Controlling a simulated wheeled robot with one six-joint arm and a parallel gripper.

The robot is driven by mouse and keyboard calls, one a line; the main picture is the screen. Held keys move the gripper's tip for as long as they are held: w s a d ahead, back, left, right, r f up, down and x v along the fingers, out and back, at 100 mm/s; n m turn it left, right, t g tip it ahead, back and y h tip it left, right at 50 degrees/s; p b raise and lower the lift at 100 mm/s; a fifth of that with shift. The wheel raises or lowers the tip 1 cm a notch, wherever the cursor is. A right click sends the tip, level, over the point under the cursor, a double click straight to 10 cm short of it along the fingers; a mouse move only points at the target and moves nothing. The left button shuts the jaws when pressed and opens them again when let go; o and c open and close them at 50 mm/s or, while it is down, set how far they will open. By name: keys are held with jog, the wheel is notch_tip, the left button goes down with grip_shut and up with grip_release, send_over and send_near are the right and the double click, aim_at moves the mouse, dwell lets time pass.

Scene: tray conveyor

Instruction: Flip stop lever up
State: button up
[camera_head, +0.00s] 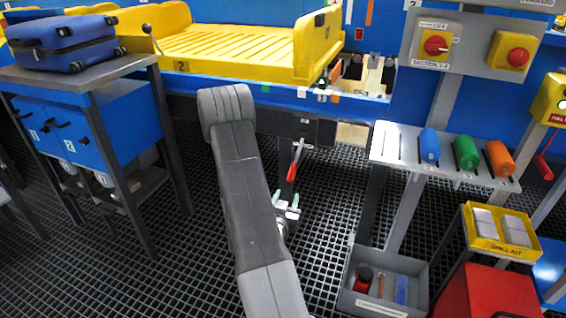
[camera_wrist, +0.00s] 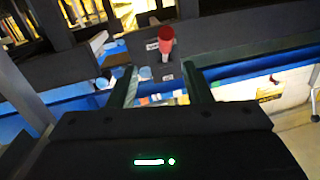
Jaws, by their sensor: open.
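The stop lever (camera_head: 297,155) has a red handle and sits on a dark bracket below the blue conveyor edge. In the head view its handle hangs down with a slight tilt. In the wrist view the red handle (camera_wrist: 166,40) shows just beyond my fingers, beside a small label plate. My gripper (camera_head: 286,200) is below the lever in the head view, with pale green fingertips pointing up toward it. In the wrist view my gripper (camera_wrist: 160,72) is open, with nothing between its fingers. The handle appears apart from the fingertips. My arm hides part of the conveyor's front.
Yellow trays (camera_head: 240,62) lie on the blue conveyor above. A table with a blue suitcase (camera_head: 68,45) stands left. A shelf with blue, green and orange cylinders (camera_head: 465,152) stands right, above a grey bin (camera_head: 420,275). A red knob switch (camera_head: 436,45) hangs above.

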aim_at(291, 176)
jog(key=shift+m+t, duration=0.3)
jog(key=shift+m, duration=0.1)
jog(key=w, duration=0.4)
jog(key=w+d+b, duration=0.1)
jog(key=w, duration=0.4)
jog(key=w+b, duration=0.1)
jog(key=w, duration=0.4)
jog(key=shift+d, duration=0.35)
grip_shut()
